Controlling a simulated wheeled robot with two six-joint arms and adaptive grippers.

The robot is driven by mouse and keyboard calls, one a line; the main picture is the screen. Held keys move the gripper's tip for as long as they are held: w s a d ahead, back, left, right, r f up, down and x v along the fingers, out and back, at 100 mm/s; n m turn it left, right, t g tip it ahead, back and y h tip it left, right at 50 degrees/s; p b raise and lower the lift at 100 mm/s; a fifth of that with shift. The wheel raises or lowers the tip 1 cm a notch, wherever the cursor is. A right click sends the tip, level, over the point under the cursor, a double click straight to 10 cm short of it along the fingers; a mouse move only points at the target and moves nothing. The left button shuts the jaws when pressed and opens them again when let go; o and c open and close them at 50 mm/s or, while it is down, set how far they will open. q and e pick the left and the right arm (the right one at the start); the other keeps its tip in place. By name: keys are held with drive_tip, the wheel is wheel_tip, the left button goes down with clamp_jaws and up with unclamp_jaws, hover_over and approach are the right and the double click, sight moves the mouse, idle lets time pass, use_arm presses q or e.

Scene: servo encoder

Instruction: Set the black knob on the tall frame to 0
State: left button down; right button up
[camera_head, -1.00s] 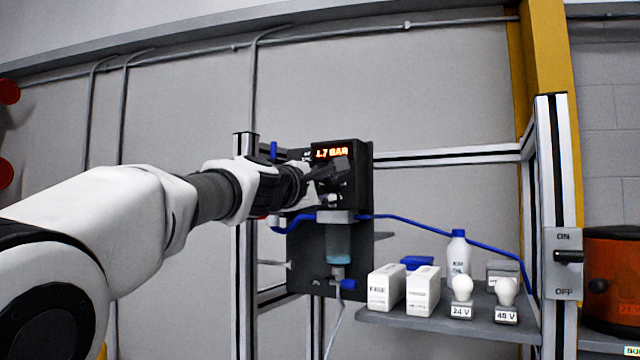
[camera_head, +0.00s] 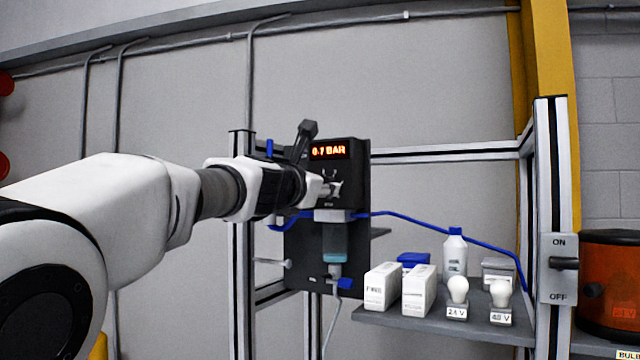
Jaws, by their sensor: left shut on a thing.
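The black unit on the tall frame (camera_head: 243,300) carries a lit display (camera_head: 330,150) that reads 0.7 BAR. My left gripper (camera_head: 333,188) is at the front of this unit, just below the display, and is shut on the black knob. The knob itself is mostly hidden behind the fingers, so its pointer cannot be read. My right gripper is not in view.
A grey shelf (camera_head: 400,322) holds white boxes (camera_head: 382,287), a bottle (camera_head: 455,252) and two bulbs. An ON/OFF switch (camera_head: 563,264) is on the right post.

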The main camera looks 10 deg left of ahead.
use_arm(q)
drive_tip(key=shift+r+n, duration=0.25)
drive_tip(key=shift+n, duration=0.85)
drive_tip(key=c, duration=0.8)
unclamp_jaws()
drive_tip(key=shift+f, duration=0.15)
drive_tip(key=shift+w+f, duration=0.1)
drive_tip(key=shift+w, duration=0.05)
